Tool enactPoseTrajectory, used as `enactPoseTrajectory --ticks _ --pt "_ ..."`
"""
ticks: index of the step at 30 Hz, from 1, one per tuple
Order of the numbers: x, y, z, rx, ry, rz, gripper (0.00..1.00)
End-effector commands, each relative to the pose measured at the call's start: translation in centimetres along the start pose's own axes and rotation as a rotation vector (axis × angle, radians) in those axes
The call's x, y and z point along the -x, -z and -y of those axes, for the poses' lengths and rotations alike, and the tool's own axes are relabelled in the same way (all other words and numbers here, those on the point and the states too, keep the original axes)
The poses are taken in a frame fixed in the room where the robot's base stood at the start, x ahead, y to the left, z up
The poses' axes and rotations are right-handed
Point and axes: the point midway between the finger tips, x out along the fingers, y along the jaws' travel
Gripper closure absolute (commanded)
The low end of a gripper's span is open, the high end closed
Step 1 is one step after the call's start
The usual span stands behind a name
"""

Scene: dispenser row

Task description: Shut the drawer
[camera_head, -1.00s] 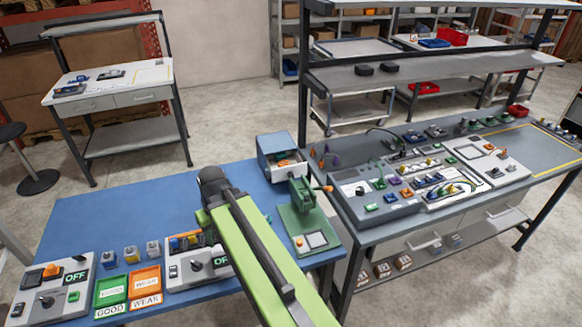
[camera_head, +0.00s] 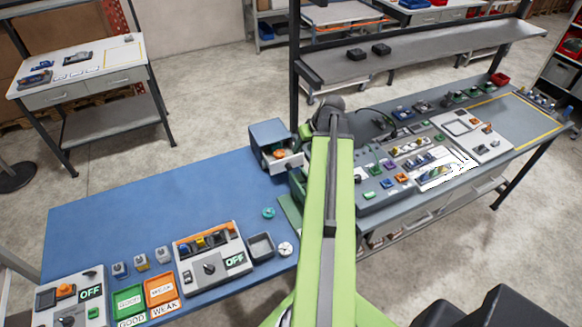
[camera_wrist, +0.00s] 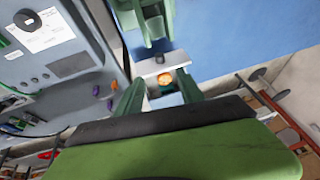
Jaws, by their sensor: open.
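The drawer (camera_head: 289,162) stands partly pulled out of a small blue-grey cabinet (camera_head: 268,131) at the back right of the blue bench. An orange thing (camera_head: 280,154) lies in it. In the wrist view, the drawer's pale front (camera_wrist: 177,59) and the orange thing (camera_wrist: 166,81) show by my gripper's fingers. My gripper (camera_wrist: 159,78) is open, with one green finger to each side of the drawer in that picture. I cannot tell whether a finger touches it. In the head view my arm hides the gripper.
A green press (camera_wrist: 149,28) stands close to the drawer front and is mostly hidden by my arm in the head view. A grey control panel (camera_head: 369,190) is to the right. A dark tray (camera_head: 261,246) and switch boxes line the bench front.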

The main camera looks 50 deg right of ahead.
Motion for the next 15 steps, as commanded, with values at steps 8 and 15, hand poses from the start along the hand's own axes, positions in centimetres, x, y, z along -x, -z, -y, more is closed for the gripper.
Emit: enactPoseTrajectory --ticks 8,15 --pt "-6.6 -0.4 -0.4 -0.001 -0.001 0.000 0.55" --pt "-12.0 -0.4 -0.5 -0.002 -0.001 -0.001 0.55"
